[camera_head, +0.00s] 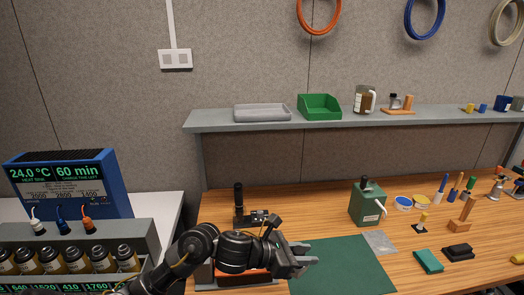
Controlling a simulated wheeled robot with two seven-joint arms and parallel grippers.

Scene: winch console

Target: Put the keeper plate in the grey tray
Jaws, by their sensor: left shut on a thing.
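The grey tray (262,112) is shallow and stands on the left part of the wall shelf, above and behind the bench. My left gripper (306,256) points right, in front of the left part of the green mat. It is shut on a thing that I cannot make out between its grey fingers. I cannot pick out the keeper plate for certain. My left arm hides part of a dark device with an upright black handle (238,200) and an orange part low down. My right gripper is not in view.
A green open bin (320,107) stands right of the tray on the shelf (220,122). The green mat (345,268) looks bare. A green box with a crank (368,204) stands behind it, near a flat grey sheet (379,242). Small items crowd the bench's right side.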

